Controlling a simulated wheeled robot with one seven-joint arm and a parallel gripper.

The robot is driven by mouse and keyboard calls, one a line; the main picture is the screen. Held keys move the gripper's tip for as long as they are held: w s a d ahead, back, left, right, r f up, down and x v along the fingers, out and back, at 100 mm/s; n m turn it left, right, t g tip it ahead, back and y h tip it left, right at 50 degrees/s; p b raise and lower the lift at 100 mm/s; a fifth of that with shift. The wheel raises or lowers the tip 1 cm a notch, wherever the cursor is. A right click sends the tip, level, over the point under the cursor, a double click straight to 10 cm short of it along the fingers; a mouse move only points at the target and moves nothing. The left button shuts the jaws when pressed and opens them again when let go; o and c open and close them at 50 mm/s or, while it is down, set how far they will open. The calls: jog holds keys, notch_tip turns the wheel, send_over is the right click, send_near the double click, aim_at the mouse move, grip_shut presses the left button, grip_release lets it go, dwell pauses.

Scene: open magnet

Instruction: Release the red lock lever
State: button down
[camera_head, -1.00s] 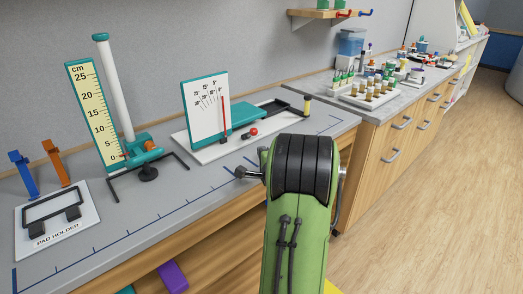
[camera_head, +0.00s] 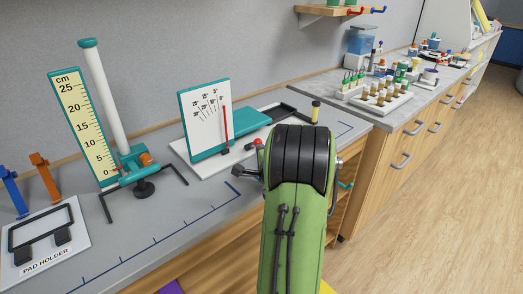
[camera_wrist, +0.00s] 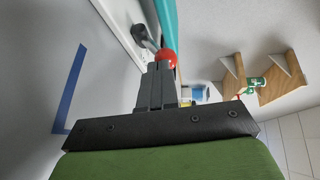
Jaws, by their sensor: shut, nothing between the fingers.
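The red lock lever has a red ball knob (camera_head: 258,141) and sits at the front edge of the white base of the teal angle-scale device (camera_head: 205,115), partly behind my arm. In the wrist view, the red knob (camera_wrist: 167,57) is on a short metal rod that runs to a dark round pivot (camera_wrist: 139,32). My gripper (camera_wrist: 158,68) is shut and empty, its grey fingertips beside or just below the knob in that picture. I cannot tell whether they touch. In the head view the fingers are hidden by my arm.
A teal stand with a white tube (camera_head: 107,95) and a cm scale stands left of the device. A pad holder (camera_head: 42,240) lies at the far left. A vial rack (camera_head: 375,98) is on the counter to the right. The bench front with the blue ruled line is clear.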

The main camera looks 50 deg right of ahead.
aim_at(258, 141)
jog(key=shift+w+r+p, duration=0.15)
jog(key=shift+r+p, duration=0.2)
jog(key=shift+p, duration=0.3)
jog(key=p, duration=0.2)
jog(key=r+g+y+p, duration=0.1)
jog(key=p, duration=0.2)
jog(key=shift+w+d+r+n+g, duration=0.1)
jog(key=shift+w+r+n+g, duration=0.1)
jog(key=shift+w+n+g, duration=0.15)
jog(key=p, duration=0.2)
jog(key=r+p, duration=0.1)
jog(key=shift+w+n+g+p, duration=0.25)
jog(key=shift+g+p, duration=0.1)
jog(key=shift+p, duration=0.05)
jog(key=w+g+p, duration=0.1)
jog(key=p, duration=0.1)
jog(key=r+g+y+p, duration=0.1)
jog(key=p, duration=0.1)
jog(key=w+n+g+y+p, duration=0.1)
jog(key=p, duration=0.1)
jog(key=shift+w+d+r, duration=0.3)
jog(key=shift+w+d, duration=0.05)
jog(key=shift+w+d+r+b, duration=0.15)
jog(key=shift+w+r+b, duration=0.15)
jog(key=shift+w, duration=0.4)
